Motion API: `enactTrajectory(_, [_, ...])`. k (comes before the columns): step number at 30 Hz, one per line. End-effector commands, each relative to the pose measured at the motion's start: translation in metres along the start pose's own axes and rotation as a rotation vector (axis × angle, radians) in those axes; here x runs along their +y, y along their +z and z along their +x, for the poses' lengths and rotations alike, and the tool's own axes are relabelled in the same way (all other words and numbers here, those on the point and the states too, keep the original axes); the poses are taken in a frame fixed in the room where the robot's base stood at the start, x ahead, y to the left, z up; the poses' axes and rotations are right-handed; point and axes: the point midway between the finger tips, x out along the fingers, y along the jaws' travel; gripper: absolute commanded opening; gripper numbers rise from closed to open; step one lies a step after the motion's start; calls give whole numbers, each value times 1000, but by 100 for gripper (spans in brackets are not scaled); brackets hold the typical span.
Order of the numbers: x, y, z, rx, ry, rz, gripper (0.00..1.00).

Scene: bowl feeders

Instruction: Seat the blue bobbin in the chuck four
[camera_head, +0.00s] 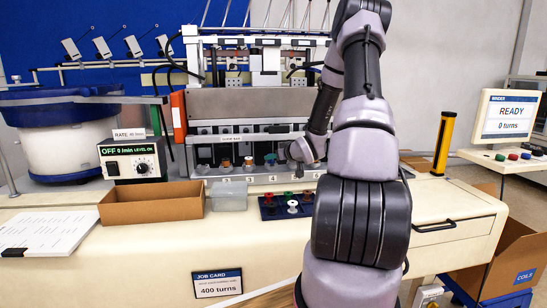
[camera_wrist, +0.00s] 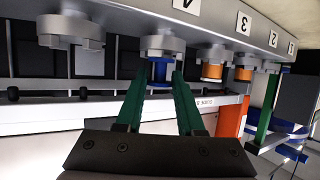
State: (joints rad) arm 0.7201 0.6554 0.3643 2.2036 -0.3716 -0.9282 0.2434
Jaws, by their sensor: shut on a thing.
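The blue bobbin (camera_wrist: 159,72) is between the fingertips of my gripper (camera_wrist: 160,80), which is shut on it in the wrist view. Chuck four (camera_wrist: 160,43), by the number 4 label, is right at the bobbin's end and in line with it. They look touching, but I cannot tell how far the bobbin is in. In the head view the blue bobbin (camera_head: 270,159) shows at the winder's row of chucks, with my gripper (camera_head: 279,157) coming from the right.
Orange-copper bobbins (camera_wrist: 212,71) sit at the neighbouring chucks three and two. Another chuck (camera_wrist: 72,28) on the other side looks empty. A dark blue tray (camera_head: 269,214) with red, green and white bobbins, a clear box (camera_head: 229,196) and an open carton (camera_head: 150,205) stand in front.

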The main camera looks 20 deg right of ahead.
Motion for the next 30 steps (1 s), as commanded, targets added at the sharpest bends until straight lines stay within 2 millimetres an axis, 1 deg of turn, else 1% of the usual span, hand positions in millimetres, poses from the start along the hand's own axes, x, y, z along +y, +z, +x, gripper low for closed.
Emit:
enactTrajectory(12, [0,8,3,1,0,0,0])
enactTrajectory(13, [0,7,3,1,0,0,45])
enactTrajectory(14, [0,7,3,1,0,0,50])
enactTrajectory(23, [0,7,2,1,0,0,50])
enactTrajectory(30, [0,7,-14,1,0,-1,50])
